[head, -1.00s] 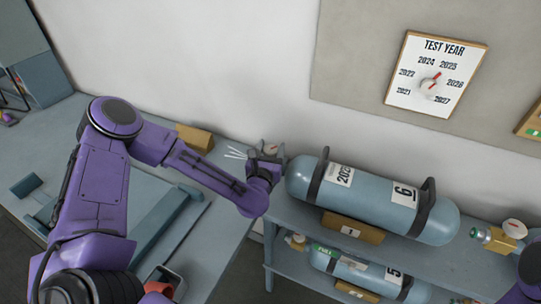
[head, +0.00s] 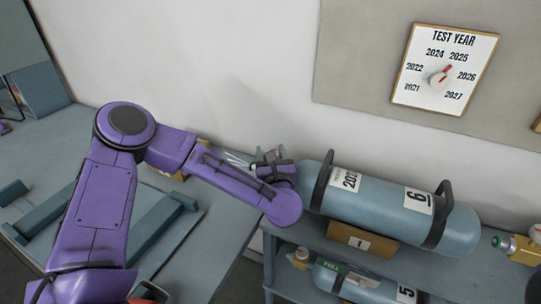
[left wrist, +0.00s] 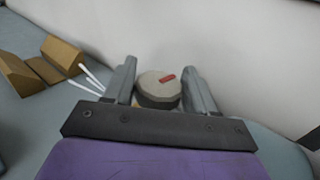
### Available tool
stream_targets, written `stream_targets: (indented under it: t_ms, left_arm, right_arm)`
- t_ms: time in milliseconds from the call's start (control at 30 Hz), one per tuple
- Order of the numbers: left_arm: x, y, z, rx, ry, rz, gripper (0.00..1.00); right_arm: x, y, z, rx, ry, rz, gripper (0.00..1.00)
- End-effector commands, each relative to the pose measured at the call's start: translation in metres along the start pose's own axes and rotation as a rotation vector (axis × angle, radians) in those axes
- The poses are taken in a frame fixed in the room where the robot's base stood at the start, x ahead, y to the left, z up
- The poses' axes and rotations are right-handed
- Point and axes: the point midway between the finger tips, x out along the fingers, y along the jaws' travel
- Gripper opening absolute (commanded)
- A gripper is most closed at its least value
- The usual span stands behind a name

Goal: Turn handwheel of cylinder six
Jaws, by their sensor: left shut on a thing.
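Cylinder six (head: 385,207), a blue-grey tank with a "6" label and black straps, lies on its side on the upper shelf. Its valve end at the left is hidden behind my left wrist in the head view. My left gripper (head: 268,157) is at that end. In the left wrist view, a round grey handwheel (left wrist: 158,88) with a red mark on its face sits between the two fingers of the left gripper (left wrist: 157,90), which is shut on it. My right gripper is not in view.
Cylinder five (head: 362,284) lies on the shelf below. A brass valve (head: 518,248) shows right of cylinder six. A wooden block (left wrist: 38,67) and thin white sticks (left wrist: 90,78) lie left of the handwheel. A "TEST YEAR" dial board (head: 443,70) hangs on the wall.

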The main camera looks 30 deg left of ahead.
Motion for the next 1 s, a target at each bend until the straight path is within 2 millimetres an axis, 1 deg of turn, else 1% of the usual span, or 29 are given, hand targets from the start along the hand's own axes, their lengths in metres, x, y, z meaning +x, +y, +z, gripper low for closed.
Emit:
stream_targets:
  t_ms: [133,167,200,233,467,567,667,800,900,1000]
  left_arm:
    - [0.0,0.0,0.0,0.001,0.001,0.0,0.26]
    - [0.0,0.0,0.0,0.001,0.001,0.0,0.62]
    - [0.0,0.0,0.0,0.001,0.001,0.0,0.76]
    - [0.0,0.0,0.0,0.001,0.001,0.0,0.77]
    - [0.0,0.0,0.0,0.001,0.0,-0.001,0.77]
    - [-0.006,-0.001,-0.001,0.0,-0.001,-0.004,0.77]
    - [-0.025,-0.001,-0.004,0.001,-0.002,-0.007,0.77]
    - [-0.06,-0.001,-0.004,0.001,-0.003,-0.008,0.77]
    - [-0.082,-0.001,-0.004,0.003,-0.003,-0.006,0.77]
    - [-0.097,-0.001,-0.003,0.001,-0.001,-0.005,0.77]
  right_arm:
    - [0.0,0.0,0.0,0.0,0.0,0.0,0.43]
    - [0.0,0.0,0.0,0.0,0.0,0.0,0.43]
    - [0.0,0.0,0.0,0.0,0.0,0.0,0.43]
    - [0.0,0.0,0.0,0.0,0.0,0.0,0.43]
    - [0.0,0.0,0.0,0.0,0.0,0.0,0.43]
    - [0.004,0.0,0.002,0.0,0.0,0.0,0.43]
    - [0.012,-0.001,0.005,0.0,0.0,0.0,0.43]
    - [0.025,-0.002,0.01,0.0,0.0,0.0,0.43]
    - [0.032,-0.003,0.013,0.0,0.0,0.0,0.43]
    - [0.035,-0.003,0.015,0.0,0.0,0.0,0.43]
